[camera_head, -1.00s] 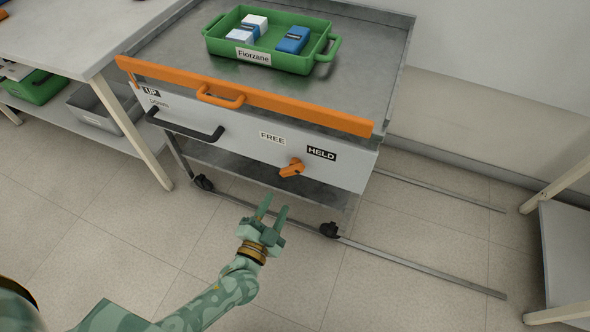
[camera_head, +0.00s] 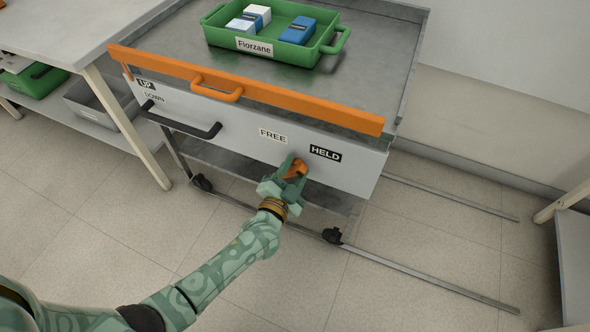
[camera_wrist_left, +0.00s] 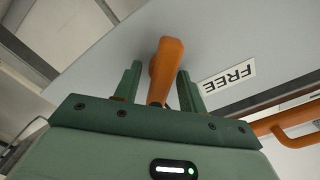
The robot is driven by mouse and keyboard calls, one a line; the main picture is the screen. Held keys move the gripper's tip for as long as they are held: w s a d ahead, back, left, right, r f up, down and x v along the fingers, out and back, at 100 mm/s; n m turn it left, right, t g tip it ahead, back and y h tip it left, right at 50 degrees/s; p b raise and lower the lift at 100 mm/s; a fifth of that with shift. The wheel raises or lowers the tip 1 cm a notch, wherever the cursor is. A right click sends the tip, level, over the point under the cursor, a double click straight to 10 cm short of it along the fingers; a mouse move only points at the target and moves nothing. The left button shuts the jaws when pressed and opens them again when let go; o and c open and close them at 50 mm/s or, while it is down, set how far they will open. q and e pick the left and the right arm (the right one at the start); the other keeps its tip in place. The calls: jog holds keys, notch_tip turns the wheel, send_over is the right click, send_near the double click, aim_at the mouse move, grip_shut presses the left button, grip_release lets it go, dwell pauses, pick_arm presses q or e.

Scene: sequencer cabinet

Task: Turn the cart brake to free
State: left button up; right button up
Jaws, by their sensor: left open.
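The orange cart brake lever (camera_head: 296,170) sits on the cart's pale front panel (camera_head: 225,123), below and between the FREE label (camera_head: 272,135) and the HELD label (camera_head: 325,153). Its handle leans toward the HELD side in the head view. My left gripper (camera_head: 291,171) is at the lever, with its fingers open on either side of the handle. In the left wrist view the lever (camera_wrist_left: 166,66) stands between the two fingers (camera_wrist_left: 157,88), with a visible gap to at least one finger. The FREE label (camera_wrist_left: 228,77) appears upside down there. My right gripper is not in view.
An orange bar (camera_head: 245,90) with a handle crosses the cart's front top edge. A black handle (camera_head: 182,122) is at the panel's left. A green tray (camera_head: 328,50) with boxes sits on top. A table (camera_head: 60,40) stands left. Floor rails (camera_head: 430,273) extend right.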

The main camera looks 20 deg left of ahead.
pick_arm(q)
jog(key=c, duration=0.8)
